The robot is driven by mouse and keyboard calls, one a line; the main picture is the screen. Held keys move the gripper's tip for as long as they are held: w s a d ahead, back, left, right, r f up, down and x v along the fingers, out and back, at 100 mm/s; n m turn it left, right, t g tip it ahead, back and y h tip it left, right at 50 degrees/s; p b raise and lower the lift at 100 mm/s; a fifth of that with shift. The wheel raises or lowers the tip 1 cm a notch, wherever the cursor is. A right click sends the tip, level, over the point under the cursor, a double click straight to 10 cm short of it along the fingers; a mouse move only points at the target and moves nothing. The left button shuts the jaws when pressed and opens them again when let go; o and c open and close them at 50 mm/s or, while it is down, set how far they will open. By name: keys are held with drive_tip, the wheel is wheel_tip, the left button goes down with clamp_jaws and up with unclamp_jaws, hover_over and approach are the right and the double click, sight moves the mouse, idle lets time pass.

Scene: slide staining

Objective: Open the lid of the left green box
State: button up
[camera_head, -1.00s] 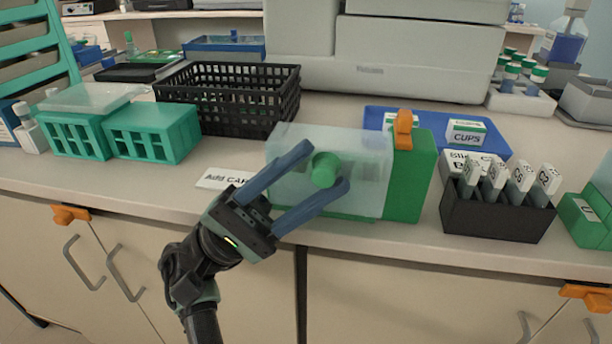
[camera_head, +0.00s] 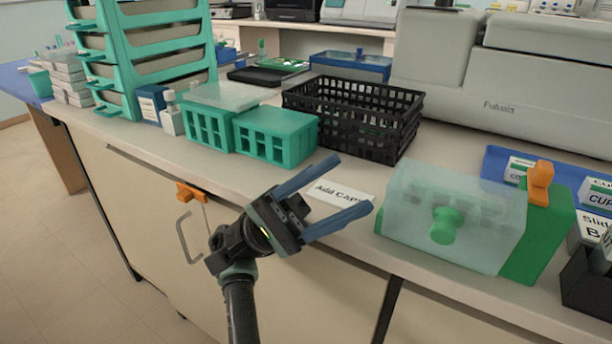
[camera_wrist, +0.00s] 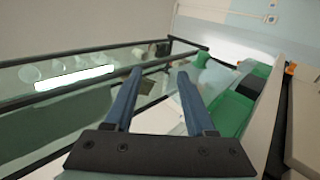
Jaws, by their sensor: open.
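A green box (camera_head: 545,232) stands near the counter's front edge at the right of the head view. Its translucent lid (camera_head: 480,238) is closed, with a round green knob (camera_head: 446,224) on the front and an orange part (camera_head: 539,183) on top of the green end. My gripper (camera_head: 352,184) is open and empty, left of this box and apart from it, at the counter's front edge. In the wrist view the open fingers (camera_wrist: 159,72) have nothing between them that I can see gripped. I cannot tell which green thing shows there at right.
Two teal racks (camera_head: 275,137) stand on the counter at left, the left one under a clear cover (camera_head: 232,95). A black basket (camera_head: 352,118) is behind my gripper. A paper label (camera_head: 343,193) lies by the fingers. A dark slide holder (camera_head: 588,280) is at the right edge.

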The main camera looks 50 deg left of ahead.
drive_tip(key=shift+s+a, duration=0.3)
drive_tip(key=shift+a, duration=0.55)
drive_tip(key=shift+s+a, duration=0.25)
drive_tip(key=shift+a, duration=0.55)
